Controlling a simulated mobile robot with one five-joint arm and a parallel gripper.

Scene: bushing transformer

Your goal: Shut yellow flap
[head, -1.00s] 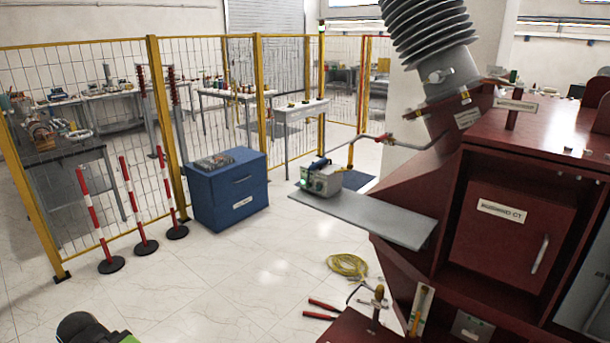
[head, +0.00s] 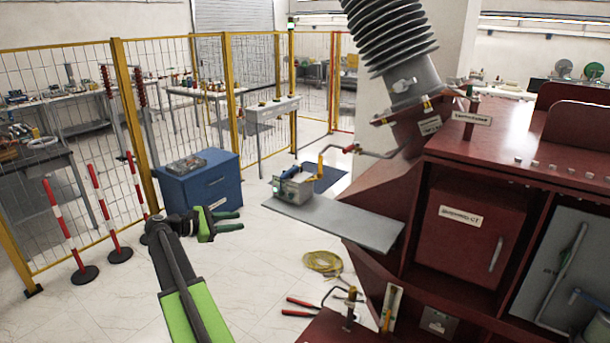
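A small yellow piece (head: 321,166) stands upright at the free end of the bent grey pipe, just above and behind the grey box (head: 294,188). It may be the yellow flap; I cannot tell whether it is open or shut. My gripper (head: 236,220) is at the left of the middle in the head view, in front of the blue cabinet. Its two green and dark fingers point right, with a gap between them and nothing held. It is well to the left of the yellow piece and apart from it.
A grey shelf (head: 345,222) juts left from the dark red transformer housing (head: 470,228). A coiled yellow cable (head: 322,262) lies on the floor below. A blue cabinet (head: 205,186) and striped posts (head: 101,212) stand by the yellow-framed fence. Open floor lies between my arm and the shelf.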

